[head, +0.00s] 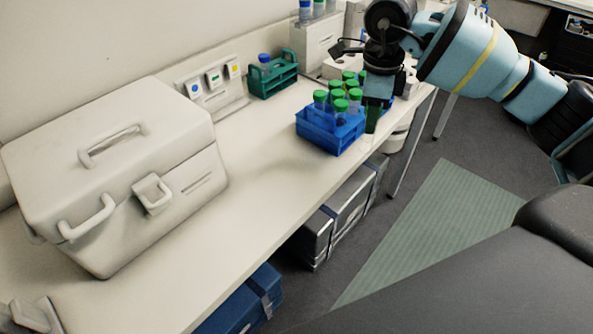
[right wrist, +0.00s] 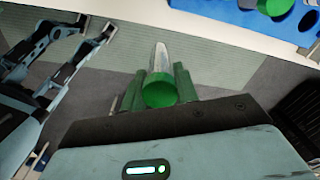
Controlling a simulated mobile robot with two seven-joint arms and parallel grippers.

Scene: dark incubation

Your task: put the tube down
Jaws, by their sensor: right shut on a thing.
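My right gripper (head: 373,118) points down beside the near right side of the blue rack (head: 322,138), close to the bench edge. In the right wrist view its green fingers (right wrist: 159,88) are shut on a clear tube (right wrist: 160,58) with a green cap. The cap faces the camera and the tube's body points away from it, over the floor in that picture. The held tube is not clear in the head view, where the gripper covers it. The blue rack holds several green-capped tubes; its corner also shows in the right wrist view (right wrist: 232,14).
A green rack (head: 273,79) with a blue-capped tube stands behind, near a panel of coloured buttons (head: 213,78). A large white box (head: 120,165) fills the bench's left. The bench (head: 250,205) is bare between box and blue rack. Cases stand below.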

